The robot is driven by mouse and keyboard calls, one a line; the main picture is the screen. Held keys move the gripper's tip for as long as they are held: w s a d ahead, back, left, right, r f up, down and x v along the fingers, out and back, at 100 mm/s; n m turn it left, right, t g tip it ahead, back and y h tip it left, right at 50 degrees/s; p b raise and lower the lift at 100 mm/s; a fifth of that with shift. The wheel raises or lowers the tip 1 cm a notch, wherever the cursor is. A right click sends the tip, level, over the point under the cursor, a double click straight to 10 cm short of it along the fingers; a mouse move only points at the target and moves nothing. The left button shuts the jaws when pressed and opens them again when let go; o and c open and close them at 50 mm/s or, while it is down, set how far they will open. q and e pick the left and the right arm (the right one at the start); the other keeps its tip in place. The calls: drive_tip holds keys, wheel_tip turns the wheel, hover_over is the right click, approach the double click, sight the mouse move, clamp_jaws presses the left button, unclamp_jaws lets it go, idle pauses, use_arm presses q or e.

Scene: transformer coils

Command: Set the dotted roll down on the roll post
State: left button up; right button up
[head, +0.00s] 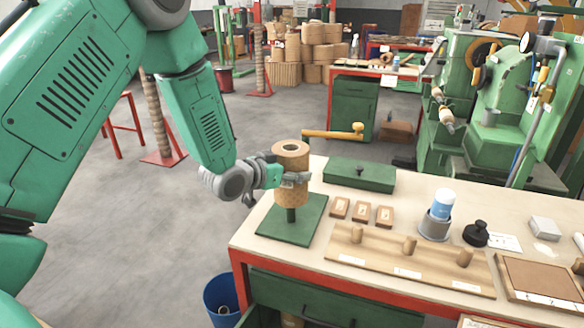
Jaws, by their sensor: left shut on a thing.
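A tan-brown roll (290,196) with a pale end and a dark hole stands upright at the left side of the workbench. Its dots are too small to make out. My left gripper (285,178) comes in from the left and is shut around the roll's middle. The roll post is a green square plate (272,222) with a short green stem showing just under the roll. The roll is lined up over the stem, with its lower end above the plate. I cannot tell how far the stem reaches into the roll. My right gripper is out of view.
A green box (359,175) lies behind the post to the right. Small brown blocks (361,213) and a wooden peg board (385,264) lie to the right. A blue-white bottle in a grey cup (434,227) stands beyond. A blue bin (222,302) is on the floor.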

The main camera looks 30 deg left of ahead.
use_arm(q)
drive_tip(key=shift+a+f+b, duration=0.1)
drive_tip(key=shift+f+b, duration=1.95)
drive_tip(key=shift+f, duration=1.25)
drive_tip(key=o, duration=1.7)
drive_tip(key=shift+f, duration=0.1)
drive_tip(key=shift+s, duration=0.15)
drive_tip(key=v, duration=1.1)
drive_tip(key=shift+s, duration=0.3)
drive_tip(key=shift+a, duration=0.1)
